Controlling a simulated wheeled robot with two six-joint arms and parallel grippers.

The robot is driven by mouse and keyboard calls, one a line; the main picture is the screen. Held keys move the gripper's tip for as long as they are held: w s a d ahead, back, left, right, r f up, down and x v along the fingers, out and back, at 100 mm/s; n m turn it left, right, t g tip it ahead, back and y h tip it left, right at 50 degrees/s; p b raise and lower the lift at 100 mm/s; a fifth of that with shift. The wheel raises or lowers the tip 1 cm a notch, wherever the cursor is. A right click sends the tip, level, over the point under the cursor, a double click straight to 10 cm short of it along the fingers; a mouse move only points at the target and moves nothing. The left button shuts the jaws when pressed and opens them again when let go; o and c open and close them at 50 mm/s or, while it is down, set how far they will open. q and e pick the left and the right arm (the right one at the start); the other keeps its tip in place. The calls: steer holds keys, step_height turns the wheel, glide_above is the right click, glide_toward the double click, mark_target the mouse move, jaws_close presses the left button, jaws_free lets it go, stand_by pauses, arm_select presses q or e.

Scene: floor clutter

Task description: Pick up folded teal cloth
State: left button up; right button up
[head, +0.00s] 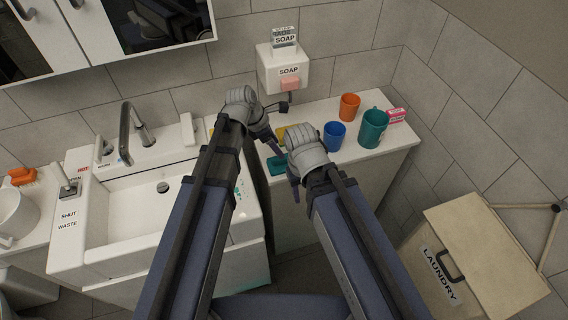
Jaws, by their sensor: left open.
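The folded teal cloth (277,166) lies on the white counter right of the sink, partly hidden by my grippers. My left gripper (277,125) is open and empty, just behind and above the cloth, with one dark finger pointing down towards it. My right gripper (292,170) is close to the cloth's right side, with a dark finger hanging beside it. Its other finger is hidden, so its opening cannot be made out. I cannot tell whether either gripper touches the cloth.
A yellow item (281,134) shows partly behind the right gripper. Blue (334,136), orange (349,107) and teal (371,128) cups stand to the right. A soap dispenser (283,68) hangs on the wall behind. The sink (150,215) is left; a laundry box (480,255) stands lower right.

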mark_target(284, 160)
arm_select(q)
steer(key=shift+b+x, duration=2.85)
steer(key=shift+x, duration=0.6)
steer(key=shift+s+r, duration=0.1)
jaws_close()
